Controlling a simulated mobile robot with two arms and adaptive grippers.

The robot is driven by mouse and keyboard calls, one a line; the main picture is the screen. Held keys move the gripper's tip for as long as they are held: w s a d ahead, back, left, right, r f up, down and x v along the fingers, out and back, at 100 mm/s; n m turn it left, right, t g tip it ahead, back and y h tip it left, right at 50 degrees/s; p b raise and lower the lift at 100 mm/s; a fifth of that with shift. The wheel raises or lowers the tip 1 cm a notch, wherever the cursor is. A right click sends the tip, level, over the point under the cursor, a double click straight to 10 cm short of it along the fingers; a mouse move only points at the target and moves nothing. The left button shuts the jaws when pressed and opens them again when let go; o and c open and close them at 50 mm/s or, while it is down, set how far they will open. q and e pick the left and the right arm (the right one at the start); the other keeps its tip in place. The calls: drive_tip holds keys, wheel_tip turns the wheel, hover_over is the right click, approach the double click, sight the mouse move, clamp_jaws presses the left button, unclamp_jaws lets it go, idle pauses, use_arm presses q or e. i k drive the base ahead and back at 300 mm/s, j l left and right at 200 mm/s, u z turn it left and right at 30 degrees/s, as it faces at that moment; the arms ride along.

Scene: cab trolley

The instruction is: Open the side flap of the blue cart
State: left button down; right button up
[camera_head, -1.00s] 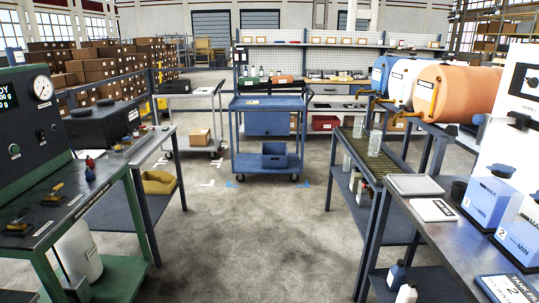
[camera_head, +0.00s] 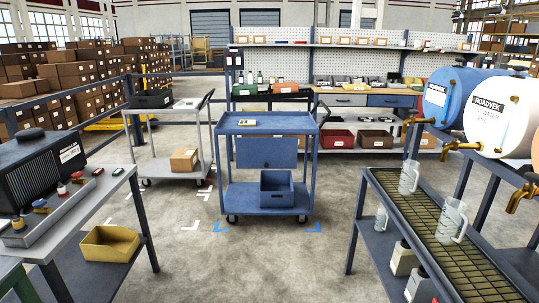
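The blue cart (camera_head: 230,160) stands upright in the middle of the view, a little way ahead on the concrete floor. Its side flap (camera_head: 267,152) is a blue panel hanging flat below the top tray (camera_head: 285,122) on the side facing me. A small yellow item lies on the top tray. A blue open bin (camera_head: 277,188) stands on the lower shelf. Neither of my grippers is in view.
A grey trolley (camera_head: 158,147) with a cardboard box stands left of the cart. A bench (camera_head: 85,200) is at left, and a drip-grid table (camera_head: 385,185) with jugs and drums is at right. The floor between them is clear.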

sight(252, 153)
drive_tip(key=i, duration=1.85)
drive_tip(key=i+j+u, duration=0.15)
drive_tip(key=i+j, duration=0.2)
drive_tip(key=i, duration=0.15)
drive_tip(key=i+j+u, duration=0.1)
drive_tip(key=i+j, duration=0.2)
drive_tip(key=i, duration=0.25)
